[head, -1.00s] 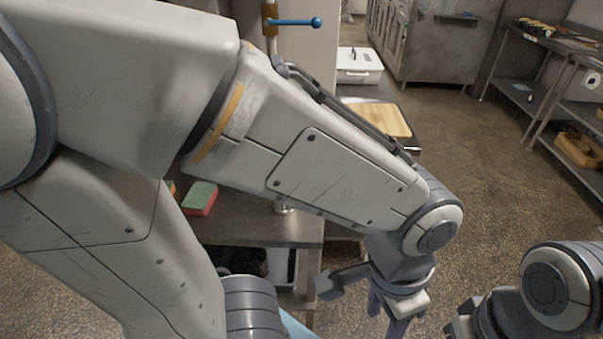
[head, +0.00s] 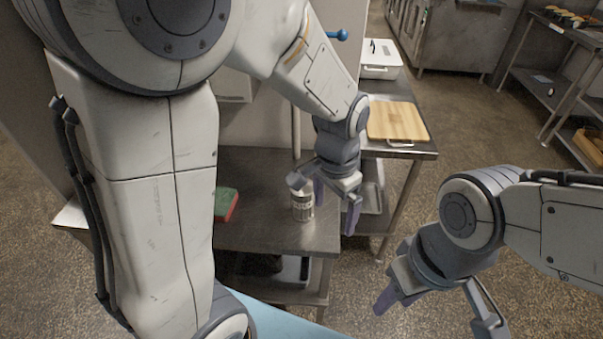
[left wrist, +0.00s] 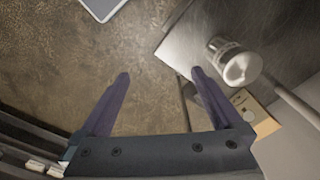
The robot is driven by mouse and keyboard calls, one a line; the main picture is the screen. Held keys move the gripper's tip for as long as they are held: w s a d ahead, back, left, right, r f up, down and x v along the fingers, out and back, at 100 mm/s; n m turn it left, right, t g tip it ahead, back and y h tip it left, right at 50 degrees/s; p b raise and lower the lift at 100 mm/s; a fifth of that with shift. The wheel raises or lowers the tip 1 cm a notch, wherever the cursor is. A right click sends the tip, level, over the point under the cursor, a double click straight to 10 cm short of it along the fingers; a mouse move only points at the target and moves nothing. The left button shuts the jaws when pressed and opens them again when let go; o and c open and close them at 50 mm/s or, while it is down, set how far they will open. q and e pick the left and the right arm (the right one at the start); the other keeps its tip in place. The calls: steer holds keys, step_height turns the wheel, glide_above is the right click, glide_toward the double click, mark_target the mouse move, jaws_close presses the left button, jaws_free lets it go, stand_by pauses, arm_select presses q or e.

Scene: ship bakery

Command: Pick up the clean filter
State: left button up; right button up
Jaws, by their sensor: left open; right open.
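A small pale cylinder with a banded side, which looks like the clean filter (head: 302,206), stands upright on the metal table near its right end. It also shows in the left wrist view (left wrist: 240,66), just right of the right finger. My left gripper (head: 336,204) is open and empty, immediately right of the cylinder in the head view, near the table's edge. The cylinder is outside its fingers (left wrist: 160,74). Whether a finger touches it, I cannot tell. My right gripper (head: 436,312) is open and empty, low on the right over the floor.
A green and red sponge (head: 226,203) lies left of the cylinder on the metal table (head: 265,236). A vertical pipe with a blue handle (head: 338,35) rises behind. A cutting board (head: 397,121) and a white lidded box (head: 380,60) are on another table behind.

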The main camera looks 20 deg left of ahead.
arm_select(q)
steer(key=p, duration=0.3)
glide_above(302, 202)
steer(key=w, duration=0.2)
steer(key=shift+w+d+n, duration=0.15)
steer(key=shift+d+n, duration=0.05)
steer(key=shift+n, duration=0.1)
steer(key=shift+w+a+f+p, duration=0.4)
steer(key=shift+a+f, duration=0.3)
steer(key=shift+f, duration=0.15)
step_height(302, 202, down, 4)
steer(key=shift+r, duration=0.15)
step_height(302, 202, down, 5)
steer(key=shift+s+f+p, duration=0.1)
steer(key=shift+p, duration=1.15)
steer(key=shift+f, duration=0.3)
arm_select(e)
step_height(302, 202, up, 8)
arm_select(q)
steer(key=shift+c, duration=0.3)
steer(key=c, duration=1.5)
